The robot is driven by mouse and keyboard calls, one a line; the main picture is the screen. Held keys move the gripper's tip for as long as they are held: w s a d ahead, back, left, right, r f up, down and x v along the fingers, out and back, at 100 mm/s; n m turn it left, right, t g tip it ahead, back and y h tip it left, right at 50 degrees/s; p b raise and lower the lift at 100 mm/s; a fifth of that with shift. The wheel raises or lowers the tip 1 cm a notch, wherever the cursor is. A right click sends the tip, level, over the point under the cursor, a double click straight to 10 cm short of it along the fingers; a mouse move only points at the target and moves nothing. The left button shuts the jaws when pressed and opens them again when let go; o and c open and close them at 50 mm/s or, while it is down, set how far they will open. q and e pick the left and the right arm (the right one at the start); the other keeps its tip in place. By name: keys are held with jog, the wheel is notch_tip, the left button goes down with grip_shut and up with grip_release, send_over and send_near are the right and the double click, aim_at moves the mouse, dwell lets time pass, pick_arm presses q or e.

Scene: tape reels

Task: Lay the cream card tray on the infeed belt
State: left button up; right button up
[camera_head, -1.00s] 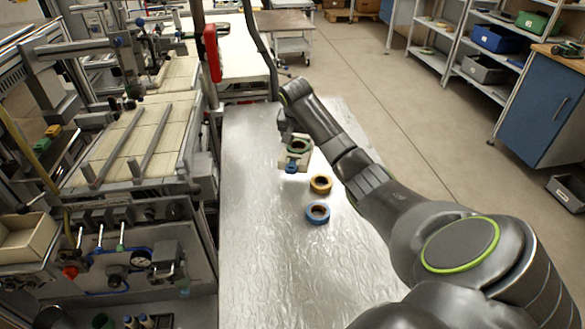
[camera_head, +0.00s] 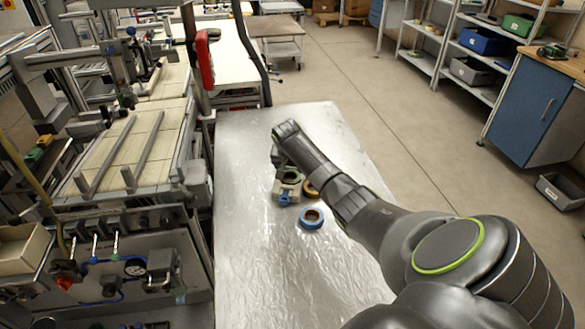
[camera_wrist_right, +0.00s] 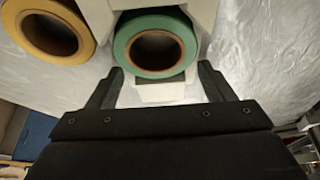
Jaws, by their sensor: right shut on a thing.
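The cream card tray (camera_head: 288,187) is over the shiny metal table, with a green reel in it and a blue piece at its near side. In the right wrist view, the tray (camera_wrist_right: 168,92) has its end between the fingers of my right gripper (camera_wrist_right: 162,80), under the green reel (camera_wrist_right: 155,42). My right gripper (camera_head: 281,162) is shut on the tray; my arm partly hides it in the head view. Whether the tray touches the table is unclear. The infeed belt appears to be the cream belt (camera_head: 122,152) with two grey rails on the left machine. My left gripper is out of view.
A yellow-orange reel (camera_head: 310,189) and a blue reel (camera_head: 311,218) lie on the table (camera_head: 260,255) close to the tray. A red-handled post (camera_head: 205,60) stands between table and machine. The table's near part is clear.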

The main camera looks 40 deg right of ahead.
jog(key=o, duration=1.1)
